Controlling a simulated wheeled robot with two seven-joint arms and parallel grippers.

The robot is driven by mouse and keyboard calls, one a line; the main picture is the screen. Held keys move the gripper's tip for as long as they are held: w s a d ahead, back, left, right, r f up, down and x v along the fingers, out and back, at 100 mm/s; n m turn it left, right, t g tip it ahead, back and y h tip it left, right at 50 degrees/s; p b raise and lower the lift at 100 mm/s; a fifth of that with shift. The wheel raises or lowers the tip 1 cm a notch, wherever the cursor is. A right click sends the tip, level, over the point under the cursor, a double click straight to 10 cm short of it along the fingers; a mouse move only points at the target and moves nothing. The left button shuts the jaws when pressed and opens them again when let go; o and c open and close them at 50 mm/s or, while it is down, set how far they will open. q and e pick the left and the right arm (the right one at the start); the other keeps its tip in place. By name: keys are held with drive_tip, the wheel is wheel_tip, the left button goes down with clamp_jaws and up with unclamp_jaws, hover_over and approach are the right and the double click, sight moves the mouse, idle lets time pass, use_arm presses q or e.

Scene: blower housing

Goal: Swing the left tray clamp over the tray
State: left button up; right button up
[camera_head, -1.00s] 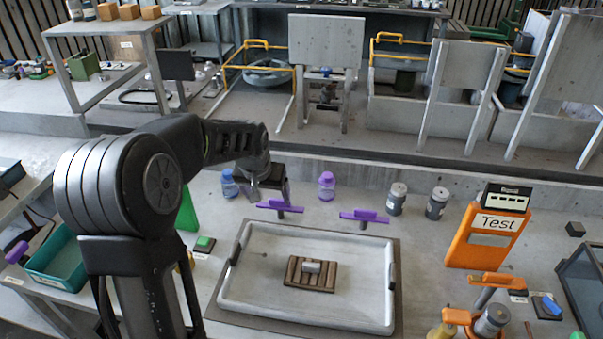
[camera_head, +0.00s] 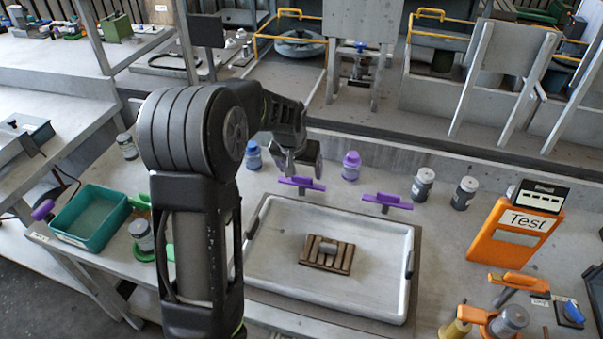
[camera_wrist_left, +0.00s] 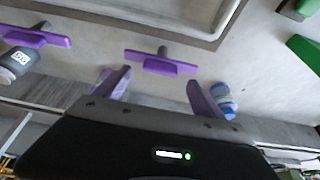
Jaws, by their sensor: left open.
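The tray (camera_head: 270,265) is pale grey, with a dark handle at each end, and lies on the bench. The left tray clamp (camera_head: 301,186) has a purple bar on a short post behind the tray's far rim. It also shows in the left wrist view (camera_wrist_left: 161,63), in front of my fingers. A second purple clamp (camera_head: 387,201) stands to its right, also behind the tray. My left gripper (camera_wrist_left: 158,90) is open and empty, with the left clamp's bar just beyond its fingertips; no contact is visible. In the head view its fingers are mostly hidden. My right gripper is not in view.
A small slatted brown block (camera_head: 341,256) sits in the tray. Blue (camera_head: 253,155) and purple-capped (camera_head: 351,166) bottles and grey canisters (camera_head: 423,184) stand behind the clamps. An orange Test stand (camera_head: 512,236) is right of the tray; a teal bin (camera_head: 117,207) is at left.

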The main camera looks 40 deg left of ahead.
sight(302, 176)
use_arm(q)
drive_tip(key=shift+x, duration=1.65)
drive_tip(key=shift+c, duration=0.2)
clamp_jaws()
